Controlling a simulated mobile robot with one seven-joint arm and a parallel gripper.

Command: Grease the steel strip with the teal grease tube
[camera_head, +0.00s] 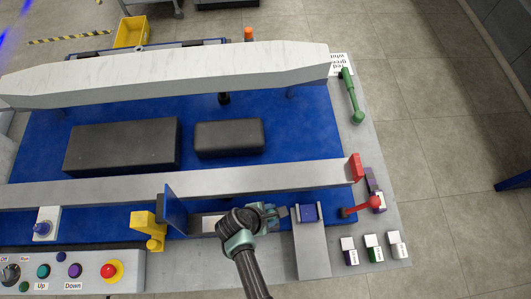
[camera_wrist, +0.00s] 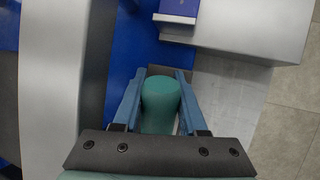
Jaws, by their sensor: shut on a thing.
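My gripper (camera_head: 277,212) is at the lower middle of the head view, over the front edge of the blue cart. It is shut on the teal grease tube (camera_wrist: 160,104), which shows between its two blue fingers in the wrist view. In the head view I cannot make out the tube clearly. I cannot tell whether the tube touches the strip.
A long grey rail (camera_head: 120,187) runs across behind my gripper. An upright blue plate (camera_head: 175,206) and a yellow clamp (camera_head: 148,229) stand left. A red lever (camera_head: 361,206) and several small labelled blocks (camera_head: 374,247) are right. A control panel (camera_head: 70,272) is front left.

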